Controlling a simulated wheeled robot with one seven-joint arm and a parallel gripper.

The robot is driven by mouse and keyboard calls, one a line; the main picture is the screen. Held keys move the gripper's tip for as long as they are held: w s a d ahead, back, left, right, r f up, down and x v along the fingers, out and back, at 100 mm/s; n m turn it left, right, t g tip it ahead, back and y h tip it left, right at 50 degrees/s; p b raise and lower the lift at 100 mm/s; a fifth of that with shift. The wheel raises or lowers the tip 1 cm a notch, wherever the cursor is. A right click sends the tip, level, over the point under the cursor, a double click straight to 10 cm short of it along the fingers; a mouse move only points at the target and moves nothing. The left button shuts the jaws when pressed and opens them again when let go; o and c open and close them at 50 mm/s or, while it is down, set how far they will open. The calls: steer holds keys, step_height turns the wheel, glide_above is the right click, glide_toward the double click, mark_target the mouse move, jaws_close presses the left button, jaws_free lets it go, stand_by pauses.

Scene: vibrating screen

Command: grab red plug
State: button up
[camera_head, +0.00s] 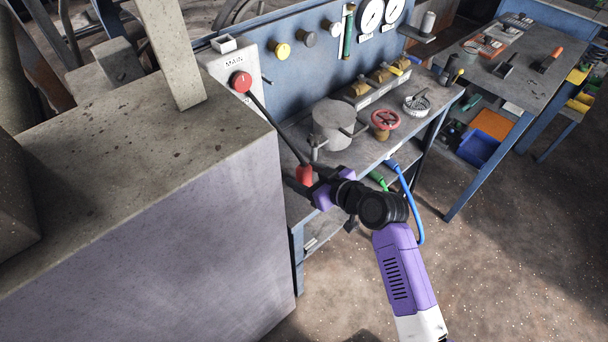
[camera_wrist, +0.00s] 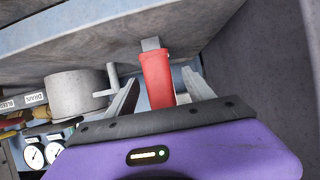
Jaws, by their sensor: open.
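The red plug (camera_head: 304,174) hangs or lies at the near left end of the workbench, beside the concrete block. A black cable or rod runs from near it up to the red round fitting (camera_head: 241,82) on the MAIN panel. In the wrist view the red plug (camera_wrist: 157,78) shows a grey tip and stands between my two fingers, with gaps on both sides. My gripper (camera_wrist: 160,92) is open around it, and I see no contact. In the head view my gripper (camera_head: 303,186) is right at the plug, its fingers partly hidden.
The concrete block (camera_head: 200,210) stands close on the left. A grey pot (camera_head: 334,126) and a red valve wheel (camera_head: 386,119) stand on the workbench just beyond my gripper. Blue and green cables (camera_head: 404,190) hang at the bench's front edge. The floor (camera_head: 500,260) on the right is clear.

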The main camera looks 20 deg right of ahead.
steer(key=shift+w+a+f, duration=0.1)
steer(key=shift+w+f, duration=0.05)
steer(key=shift+w, duration=0.1)
steer(key=shift+c, duration=0.4)
jaws_close()
